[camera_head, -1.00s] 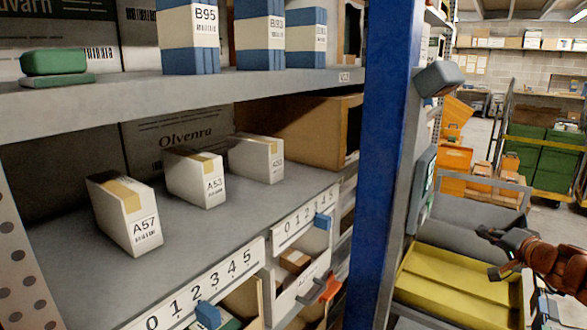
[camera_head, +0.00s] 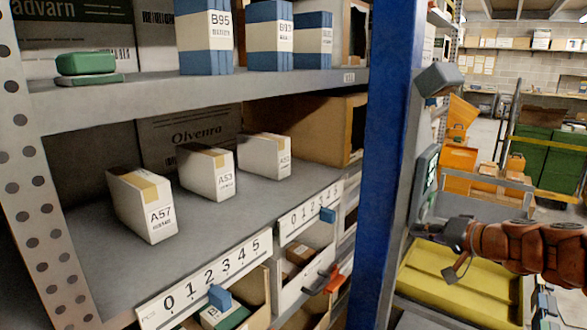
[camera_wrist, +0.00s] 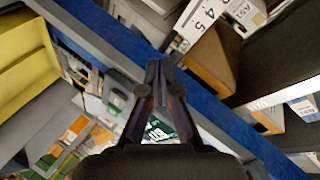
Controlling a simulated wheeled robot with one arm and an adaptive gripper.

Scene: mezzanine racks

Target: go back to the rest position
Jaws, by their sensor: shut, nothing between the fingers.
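My gripper (camera_head: 452,251) is at the right in the head view, at the end of my orange-brown arm. It is to the right of the blue rack post (camera_head: 388,150), over the yellow tray (camera_head: 470,285). In the wrist view my gripper (camera_wrist: 158,75) has its fingers together and holds nothing. The blue post (camera_wrist: 215,105) runs diagonally behind the fingers there.
White boxes A57 (camera_head: 145,207), A53 (camera_head: 207,172) and a third (camera_head: 265,156) stand on the middle shelf. Blue-and-white boxes (camera_head: 206,40) stand above. A grey device (camera_head: 438,79) juts from the post. An aisle with orange and green crates (camera_head: 535,155) lies beyond.

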